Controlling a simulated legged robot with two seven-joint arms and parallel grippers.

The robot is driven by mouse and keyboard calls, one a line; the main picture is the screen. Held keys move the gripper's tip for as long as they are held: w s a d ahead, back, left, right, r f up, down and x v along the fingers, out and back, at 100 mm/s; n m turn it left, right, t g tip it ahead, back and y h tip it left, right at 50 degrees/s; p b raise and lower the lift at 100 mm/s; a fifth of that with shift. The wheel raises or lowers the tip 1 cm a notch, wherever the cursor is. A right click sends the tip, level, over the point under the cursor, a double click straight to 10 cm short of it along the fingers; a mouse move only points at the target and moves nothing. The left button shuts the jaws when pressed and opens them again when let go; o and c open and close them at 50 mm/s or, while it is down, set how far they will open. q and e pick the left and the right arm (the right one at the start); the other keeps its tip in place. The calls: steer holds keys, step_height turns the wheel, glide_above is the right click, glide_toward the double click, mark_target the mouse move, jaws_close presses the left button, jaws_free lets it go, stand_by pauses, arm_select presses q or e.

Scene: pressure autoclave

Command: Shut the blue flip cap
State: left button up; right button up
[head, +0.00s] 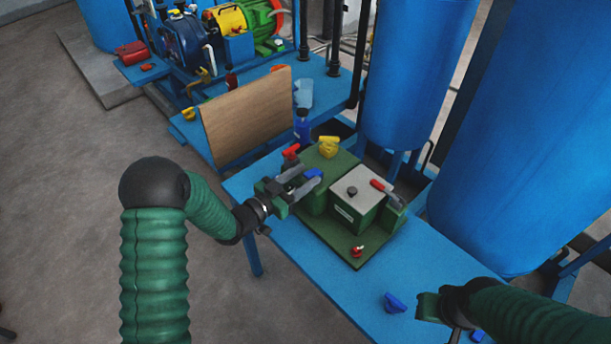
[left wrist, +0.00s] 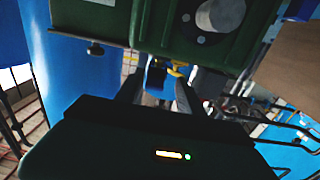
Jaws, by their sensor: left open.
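The blue flip cap (head: 313,174) sits at the left end of the green autoclave unit (head: 322,158) on the blue table. My left gripper (head: 302,181) is open, and its fingers reach the cap from the left. In the left wrist view, a blue part (left wrist: 155,76), seemingly the cap, shows between the two dark fingers of my left gripper (left wrist: 156,92). I cannot tell whether they touch it, and its hinge is hidden. My right gripper (head: 436,308) is low at the right, over the table's front part, away from the cap; its jaws are unclear.
A red-handled valve (head: 291,151) and a yellow knob (head: 329,146) stand close behind the cap. A grey-topped box (head: 356,196) with a red lever (head: 385,190) is to the right. A loose blue piece (head: 394,303) lies on the table (head: 340,287). A wooden board (head: 247,115) stands behind.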

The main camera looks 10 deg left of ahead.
arm_select(q)
steer(key=shift+w+d, duration=0.3)
steer(key=shift+d, duration=0.1)
steer(key=shift+d+r, duration=0.1)
steer(key=shift+d, duration=0.3)
steer(key=shift+a, duration=0.35)
steer(key=c, duration=0.7)
steer(key=shift+c, duration=1.3)
steer(key=shift+d, duration=0.1)
jaws_close()
arm_select(e)
steer(key=shift+d+f, duration=0.15)
steer(key=shift+d, duration=0.25)
